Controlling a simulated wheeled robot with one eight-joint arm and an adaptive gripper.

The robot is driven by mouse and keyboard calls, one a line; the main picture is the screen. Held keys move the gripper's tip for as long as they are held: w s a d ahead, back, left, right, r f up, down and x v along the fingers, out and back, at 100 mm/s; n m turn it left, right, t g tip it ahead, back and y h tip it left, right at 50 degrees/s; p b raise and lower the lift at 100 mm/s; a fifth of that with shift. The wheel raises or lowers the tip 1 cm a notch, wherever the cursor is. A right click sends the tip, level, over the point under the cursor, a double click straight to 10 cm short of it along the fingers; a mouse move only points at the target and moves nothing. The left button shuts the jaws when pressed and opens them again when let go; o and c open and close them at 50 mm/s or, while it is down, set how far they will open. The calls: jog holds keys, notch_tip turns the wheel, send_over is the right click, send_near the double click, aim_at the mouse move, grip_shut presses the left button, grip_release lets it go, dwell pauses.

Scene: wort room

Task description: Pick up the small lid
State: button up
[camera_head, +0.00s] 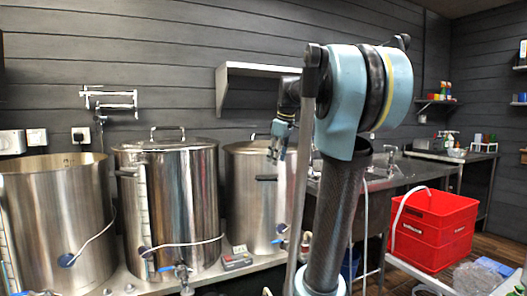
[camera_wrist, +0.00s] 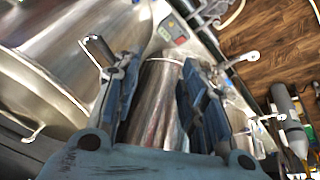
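My gripper (camera_head: 277,150) hangs over the top of the right steel kettle (camera_head: 246,205) in the head view, partly beside my own arm. The wrist view shows the two fingers (camera_wrist: 160,72) apart, with nothing held between them and shiny steel beyond. The middle kettle (camera_head: 190,208) wears a lid (camera_head: 165,143) with a loop handle on top. The right kettle seems covered by a smaller lid (camera_head: 243,146); its right side is hidden behind my gripper and arm. I cannot tell whether the fingers touch it.
An open steel kettle (camera_head: 60,222) stands at the left. A wall shelf (camera_head: 245,70) is above the right kettle. A sink counter (camera_head: 385,183) lies behind my arm. A red crate (camera_head: 433,230) is at the right. A small display box (camera_head: 237,262) sits before the kettles.

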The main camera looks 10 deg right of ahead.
jog(key=w+d+r+n+t, duration=0.1)
jog(key=w+r+n, duration=0.3)
jog(key=w+r, duration=0.45)
jog(key=w+d+r+n, duration=0.1)
jog(key=w+r+n, duration=0.35)
jog(key=w, duration=0.75)
jog(key=n+t+y, duration=0.1)
jog(key=n+y, duration=0.1)
jog(key=n, duration=0.3)
send_near(265, 134)
jog(key=x, duration=1)
jog(key=shift+w+f, duration=0.15)
jog(key=shift+w, duration=0.45)
grip_shut()
